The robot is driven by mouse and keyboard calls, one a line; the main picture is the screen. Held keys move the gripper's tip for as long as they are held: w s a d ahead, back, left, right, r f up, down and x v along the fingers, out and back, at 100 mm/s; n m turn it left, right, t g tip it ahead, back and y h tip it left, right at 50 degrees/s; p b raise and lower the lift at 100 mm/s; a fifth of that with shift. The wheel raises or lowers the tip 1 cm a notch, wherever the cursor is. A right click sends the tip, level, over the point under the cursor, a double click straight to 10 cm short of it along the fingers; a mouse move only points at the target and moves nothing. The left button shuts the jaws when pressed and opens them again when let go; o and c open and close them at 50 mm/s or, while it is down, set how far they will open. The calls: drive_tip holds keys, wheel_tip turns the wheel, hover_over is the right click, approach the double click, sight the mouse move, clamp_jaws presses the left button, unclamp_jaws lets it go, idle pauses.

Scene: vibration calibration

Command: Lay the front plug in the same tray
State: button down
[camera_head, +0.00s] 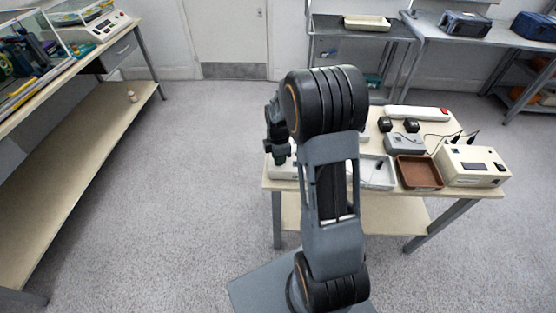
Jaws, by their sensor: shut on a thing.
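My gripper (279,151) is at the left end of the work table, above a pale box (281,172). It is shut on a small dark thing, mostly hidden by the fingers, so I cannot tell its shape or whether it is a plug. A white tray (388,184) lies right of my arm, with a small black plug-like piece and a thin lead in it. A brown tray (418,184) is just right of it. Two small dark plug-like pieces stand at the back of the beige instrument (472,168). My arm hides the table's middle left.
A grey box (404,144) with leads is behind the trays. Side benches stand left and back right. The floor around the table (255,185) is clear.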

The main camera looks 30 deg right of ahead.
drive_tip(key=shift+r+p, duration=0.4)
drive_tip(key=shift+r, duration=0.15)
idle(0.7)
drive_tip(key=shift+r+p, duration=1.3)
drive_tip(key=shift+r, duration=0.4)
drive_tip(key=b, duration=0.3)
hover_over(366, 179)
drive_tip(key=f, duration=0.4)
drive_tip(key=shift+w+a+f, duration=0.15)
drive_tip(key=shift+w, duration=0.05)
wheel_tip(366, 179, down, 2)
drive_tip(key=shift+s+b, duration=0.15)
drive_tip(key=shift+b, duration=0.55)
drive_tip(key=shift+f+b, duration=1.05)
drive_tip(key=shift+f, duration=0.55)
drive_tip(key=shift+f+b, duration=0.3)
drive_tip(key=shift+f, duration=0.1)
drive_tip(key=c, duration=0.9)
unclamp_jaws()
